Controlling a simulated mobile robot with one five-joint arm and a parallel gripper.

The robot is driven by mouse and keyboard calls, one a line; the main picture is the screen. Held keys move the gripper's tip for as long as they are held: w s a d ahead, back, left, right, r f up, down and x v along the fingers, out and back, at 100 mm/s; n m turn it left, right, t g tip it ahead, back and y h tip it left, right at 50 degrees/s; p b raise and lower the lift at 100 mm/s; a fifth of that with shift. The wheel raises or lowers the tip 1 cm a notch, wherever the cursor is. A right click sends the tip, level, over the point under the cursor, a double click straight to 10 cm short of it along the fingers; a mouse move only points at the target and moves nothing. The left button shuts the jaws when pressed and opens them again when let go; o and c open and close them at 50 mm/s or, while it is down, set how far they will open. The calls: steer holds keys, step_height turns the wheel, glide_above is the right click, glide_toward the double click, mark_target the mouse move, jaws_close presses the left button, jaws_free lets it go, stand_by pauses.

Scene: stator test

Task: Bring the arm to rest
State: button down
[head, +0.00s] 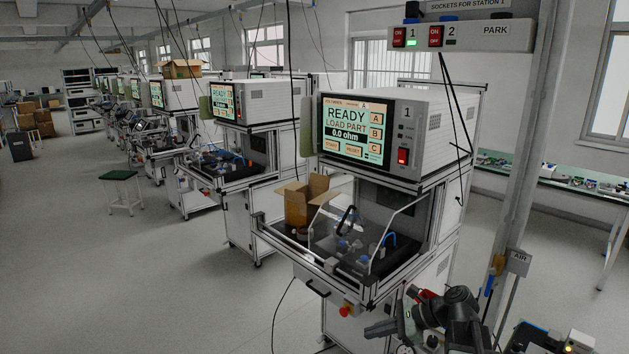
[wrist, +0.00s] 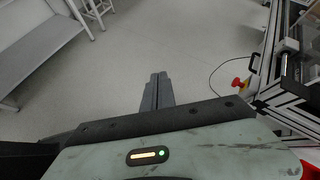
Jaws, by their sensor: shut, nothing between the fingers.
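My gripper (wrist: 158,78) shows in the wrist view with its two dark fingers together and nothing between them. It hangs over bare grey floor, apart from the test station at the right of that view. In the head view my arm (head: 455,318) is folded low at the bottom right, in front of the station 1 bench. My gripper's fingers (head: 376,331) point left there, below and to the right of the red stop button.
The station 1 tester (head: 357,132) reads READY, LOAD PART. An open cardboard box (head: 305,200) stands on its bench. A red stop button (head: 346,311) juts from the bench front. A post with an AIR box (head: 517,262) stands at right. Floor at left is clear around a green stool (head: 122,176).

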steer(key=s+a+f+n+g+h, duration=0.3)
steer(key=s+a+f+n+h, duration=0.15)
steer(key=a+f+n, duration=0.35)
steer(key=s+d+f+n+h, duration=0.2)
steer(key=d+n+h, duration=0.3)
steer(key=n, duration=0.6)
steer(key=shift+s+d+h, duration=0.35)
steer(key=shift+s+d, duration=0.1)
steer(key=shift+d, duration=0.65)
steer(key=shift+d+r, duration=0.1)
